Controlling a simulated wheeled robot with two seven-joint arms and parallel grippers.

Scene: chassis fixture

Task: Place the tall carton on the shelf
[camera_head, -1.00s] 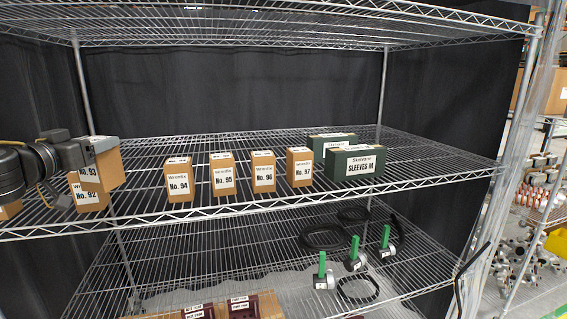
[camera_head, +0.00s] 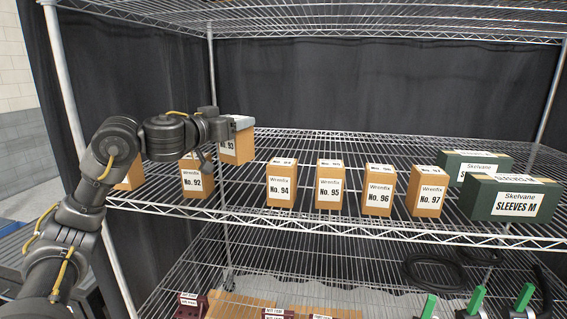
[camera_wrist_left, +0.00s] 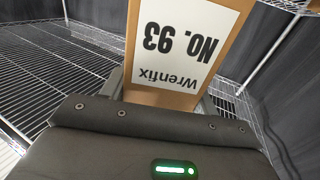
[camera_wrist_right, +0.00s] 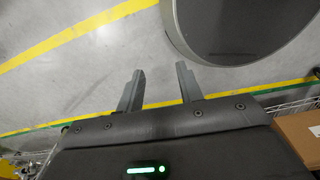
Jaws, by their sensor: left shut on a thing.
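My left gripper (camera_head: 222,128) is shut on the tall tan carton labelled No. 93 (camera_head: 238,146). In the left wrist view the No. 93 carton (camera_wrist_left: 185,45) sits between the fingers, its label upside down. In the head view it shows above and behind the gap between carton No. 92 (camera_head: 196,181) and carton No. 94 (camera_head: 281,186). I cannot tell whether its base touches the wire shelf (camera_head: 345,226). My right gripper (camera_wrist_right: 160,87) is open and empty over the floor in the right wrist view.
Cartons No. 95 (camera_head: 329,187), No. 96 (camera_head: 378,190) and No. 97 (camera_head: 427,192) continue the row to the right. Green sleeve boxes (camera_head: 515,198) stand at the right end. Another carton (camera_head: 131,178) stands left of No. 92, partly hidden by my arm. A shelf post (camera_head: 211,75) rises behind.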

